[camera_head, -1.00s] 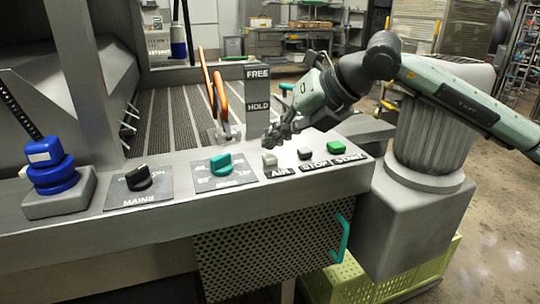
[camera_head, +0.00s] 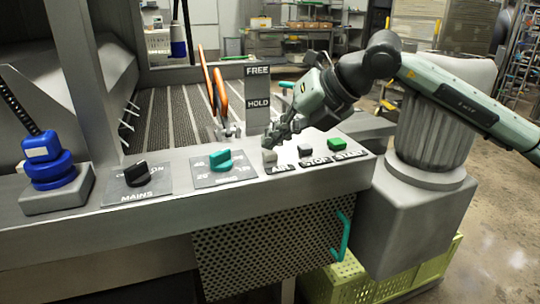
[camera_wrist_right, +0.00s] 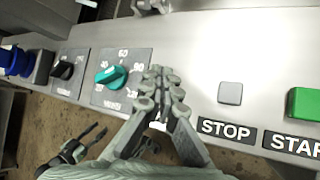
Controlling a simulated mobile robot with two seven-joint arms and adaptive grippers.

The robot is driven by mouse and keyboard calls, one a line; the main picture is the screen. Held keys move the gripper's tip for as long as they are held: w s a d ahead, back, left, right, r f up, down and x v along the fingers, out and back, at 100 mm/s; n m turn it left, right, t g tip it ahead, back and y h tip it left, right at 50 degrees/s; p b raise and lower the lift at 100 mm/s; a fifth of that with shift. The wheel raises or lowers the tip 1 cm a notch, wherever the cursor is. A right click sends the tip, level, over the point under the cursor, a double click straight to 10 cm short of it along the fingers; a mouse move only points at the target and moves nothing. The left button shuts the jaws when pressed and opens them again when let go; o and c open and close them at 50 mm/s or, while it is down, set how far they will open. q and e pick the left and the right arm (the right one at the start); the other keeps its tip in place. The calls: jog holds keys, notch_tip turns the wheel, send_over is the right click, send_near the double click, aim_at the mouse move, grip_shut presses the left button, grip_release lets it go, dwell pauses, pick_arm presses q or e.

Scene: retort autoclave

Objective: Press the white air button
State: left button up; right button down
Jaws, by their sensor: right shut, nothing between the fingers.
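The white air button (camera_head: 269,156) sits on the sloping front panel above the AIR label (camera_head: 280,169), left of the grey stop button (camera_head: 305,150). My right gripper (camera_head: 270,140) is shut and empty, fingertips pointing down at the air button. They are just above or at its top; I cannot tell whether they touch. In the right wrist view the shut fingers (camera_wrist_right: 165,76) cover the place left of the stop button (camera_wrist_right: 230,93), so the air button is mostly hidden there. A dark gripper, apparently my left one (camera_wrist_right: 75,148), shows small at the lower left, its jaws unclear.
A green start button (camera_head: 327,147) is right of stop. The teal dial (camera_head: 220,160), black mains switch (camera_head: 137,175) and blue-and-white knob (camera_head: 47,160) line the panel leftward. An orange-handled lever (camera_head: 221,95) and the FREE/HOLD post (camera_head: 257,92) stand behind the buttons.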

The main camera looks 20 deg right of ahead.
aim_at(274, 153)
jog(key=shift+f+b, duration=0.6)
dwell(0.8)
dwell(0.4)
jog(key=shift+r+p, duration=0.55)
jog(key=shift+r, duration=0.4)
jog(key=shift+r, duration=0.15)
jog(key=shift+r+p, duration=1.65)
jog(key=shift+r, duration=0.8)
jog(key=shift+f, duration=0.1)
